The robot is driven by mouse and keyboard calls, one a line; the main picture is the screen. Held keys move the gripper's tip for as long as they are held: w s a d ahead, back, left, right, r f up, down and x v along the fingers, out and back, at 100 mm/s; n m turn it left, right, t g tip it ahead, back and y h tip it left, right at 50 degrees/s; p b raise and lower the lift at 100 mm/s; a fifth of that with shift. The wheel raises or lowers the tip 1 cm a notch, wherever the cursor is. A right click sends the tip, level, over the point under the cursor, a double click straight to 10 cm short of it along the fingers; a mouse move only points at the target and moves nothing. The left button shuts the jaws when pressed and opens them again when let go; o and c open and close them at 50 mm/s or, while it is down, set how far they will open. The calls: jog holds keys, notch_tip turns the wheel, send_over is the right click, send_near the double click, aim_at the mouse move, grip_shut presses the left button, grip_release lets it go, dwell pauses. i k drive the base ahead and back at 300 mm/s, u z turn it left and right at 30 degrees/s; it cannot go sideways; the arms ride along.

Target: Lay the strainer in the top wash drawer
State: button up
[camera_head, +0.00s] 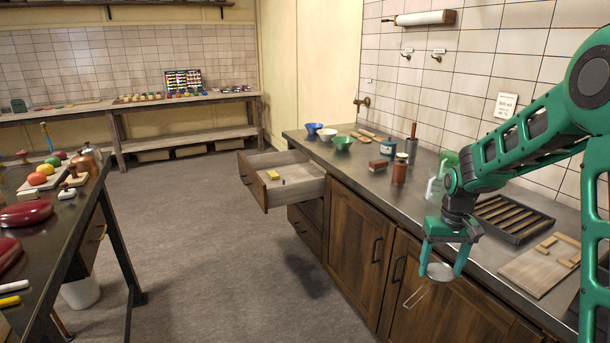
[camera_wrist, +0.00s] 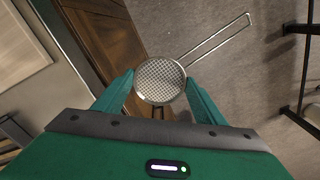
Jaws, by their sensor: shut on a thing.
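The strainer (camera_head: 440,271) is a small round mesh bowl with a long thin wire handle. My green gripper (camera_head: 441,262) is shut on its bowl in front of the counter's cabinet doors, clear of the counter edge. In the wrist view the strainer (camera_wrist: 160,80) sits between the two fingers of my gripper (camera_wrist: 160,88), its handle pointing up and right over the floor. The top wash drawer (camera_head: 292,181) is pulled open at the far end of the counter, left of my gripper. A yellow block and a small pale item lie inside it.
The counter (camera_head: 430,205) holds several bowls, a red-brown block (camera_head: 378,165), a copper-coloured canister (camera_head: 399,172), a slatted dark tray (camera_head: 515,215) and a wooden board (camera_head: 540,267). A second table (camera_head: 75,215) stands at left. The grey floor (camera_head: 230,250) between them is clear.

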aim_at(292, 182)
jog(key=u, duration=0.25)
jog(key=i, duration=1.05)
jog(key=u, duration=0.35)
jog(key=i, duration=0.95)
jog(key=u, duration=0.3)
jog(key=i, duration=1.75)
jog(key=u, duration=0.15)
